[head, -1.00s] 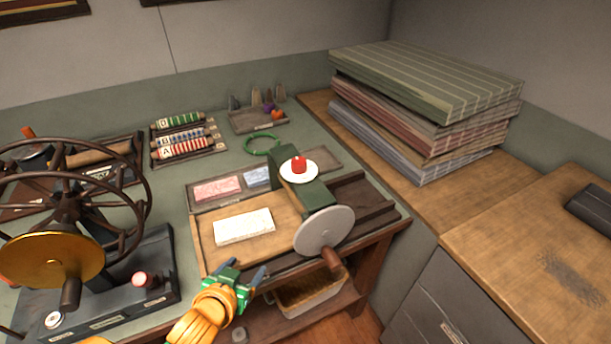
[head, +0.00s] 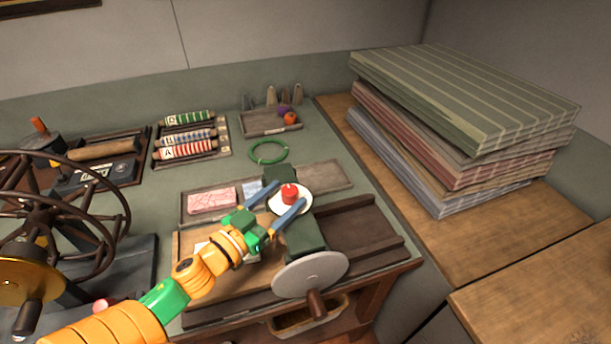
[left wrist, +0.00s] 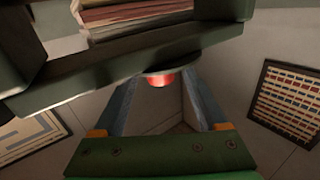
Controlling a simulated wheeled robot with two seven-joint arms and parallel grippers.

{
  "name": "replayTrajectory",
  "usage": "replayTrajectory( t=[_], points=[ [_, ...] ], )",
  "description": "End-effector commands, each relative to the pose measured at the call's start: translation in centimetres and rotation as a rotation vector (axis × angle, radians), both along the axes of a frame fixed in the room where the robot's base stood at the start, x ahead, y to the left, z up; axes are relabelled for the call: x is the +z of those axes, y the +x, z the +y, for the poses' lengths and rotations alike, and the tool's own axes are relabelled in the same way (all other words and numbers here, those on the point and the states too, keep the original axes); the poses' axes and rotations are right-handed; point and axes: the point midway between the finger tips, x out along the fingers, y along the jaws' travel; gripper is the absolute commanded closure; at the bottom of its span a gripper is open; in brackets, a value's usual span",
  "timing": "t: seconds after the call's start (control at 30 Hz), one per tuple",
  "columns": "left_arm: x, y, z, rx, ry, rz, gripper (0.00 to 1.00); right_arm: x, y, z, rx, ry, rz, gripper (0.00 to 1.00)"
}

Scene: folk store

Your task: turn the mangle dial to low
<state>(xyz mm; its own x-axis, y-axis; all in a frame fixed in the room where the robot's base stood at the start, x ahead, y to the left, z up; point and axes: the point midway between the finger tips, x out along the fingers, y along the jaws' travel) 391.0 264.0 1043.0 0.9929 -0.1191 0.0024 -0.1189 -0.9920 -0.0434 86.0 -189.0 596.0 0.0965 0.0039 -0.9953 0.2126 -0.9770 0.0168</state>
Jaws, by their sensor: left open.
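The mangle (head: 306,240) is a dark green block over a wooden bed, with a grey crank disc (head: 310,274) at its front. Its dial is a red knob (head: 289,194) on a white round plate (head: 304,205) on top. My left gripper (head: 288,194) is open, with one finger on each side of the red knob in the head view. In the left wrist view the red knob (left wrist: 160,79) shows between the two fingers, near the tips. I cannot tell whether the fingers touch it. The dial's markings are too small to read. My right gripper is not in view.
A black spoked wheel (head: 100,215) stands at the left. A pink block (head: 212,199) lies in a tray behind the mangle bed. A green ring (head: 268,152) and printing rollers (head: 187,136) lie farther back. Stacked striped boards (head: 460,110) fill the right side.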

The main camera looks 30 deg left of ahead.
Motion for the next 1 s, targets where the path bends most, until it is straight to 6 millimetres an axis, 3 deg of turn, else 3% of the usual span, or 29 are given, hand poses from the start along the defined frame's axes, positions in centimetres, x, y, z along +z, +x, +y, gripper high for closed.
replayTrajectory(
  t=[0.3,0.7,0.77,1.0],
  points=[
    [0.2,4.7,-0.5,0.001,0.002,-0.001,0.25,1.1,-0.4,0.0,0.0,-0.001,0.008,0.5],
    [0.0,5.6,-0.7,0.001,0.002,0.001,0.25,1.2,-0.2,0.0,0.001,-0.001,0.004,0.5],
    [0.0,5.6,-0.7,0.001,0.002,0.001,0.39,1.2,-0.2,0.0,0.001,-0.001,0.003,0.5],
    [0.0,5.6,-0.7,0.001,0.002,0.001,1.0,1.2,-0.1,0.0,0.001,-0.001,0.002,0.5]
  ],
)
